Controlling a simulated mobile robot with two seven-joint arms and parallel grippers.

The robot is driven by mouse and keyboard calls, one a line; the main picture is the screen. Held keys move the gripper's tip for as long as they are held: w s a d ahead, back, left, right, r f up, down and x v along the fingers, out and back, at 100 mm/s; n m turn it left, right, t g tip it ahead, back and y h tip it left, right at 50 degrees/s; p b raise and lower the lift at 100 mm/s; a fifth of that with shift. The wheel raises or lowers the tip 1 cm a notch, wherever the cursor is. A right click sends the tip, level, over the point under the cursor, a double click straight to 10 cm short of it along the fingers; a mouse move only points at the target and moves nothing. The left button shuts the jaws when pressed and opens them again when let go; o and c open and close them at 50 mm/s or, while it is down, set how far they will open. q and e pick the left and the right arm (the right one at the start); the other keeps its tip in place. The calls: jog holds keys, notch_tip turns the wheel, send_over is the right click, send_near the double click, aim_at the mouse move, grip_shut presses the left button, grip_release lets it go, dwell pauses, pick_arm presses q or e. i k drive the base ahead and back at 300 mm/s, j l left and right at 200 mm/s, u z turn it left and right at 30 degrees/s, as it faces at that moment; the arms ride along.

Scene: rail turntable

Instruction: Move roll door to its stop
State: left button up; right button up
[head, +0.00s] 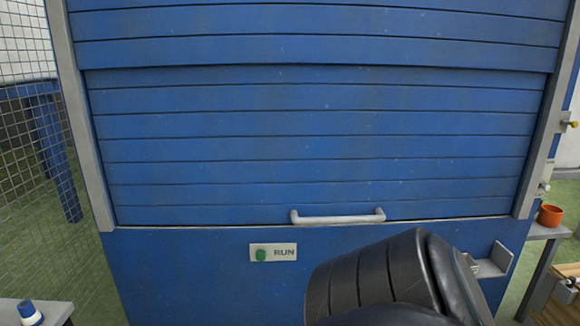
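The blue slatted roll door (300,151) fills the middle of the head view, between two grey side rails. It is down, with its bottom edge against the blue panel (180,265) below. A pale bar handle (338,217) sits at the door's lower edge, a little right of centre. A dark, ribbed arm part of mine stands in front of the lower panel, below and right of the handle, apart from it in the picture. Neither gripper's fingers can be seen.
A "RUN" plate with a green button (272,252) is on the panel below the door. A grey bracket (490,264) juts out at lower right. An orange pot (550,215) stands on a side bench. Wire mesh fence (25,130) is at left.

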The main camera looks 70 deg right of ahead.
aim_at(342, 144)
jog(key=z, duration=2.55)
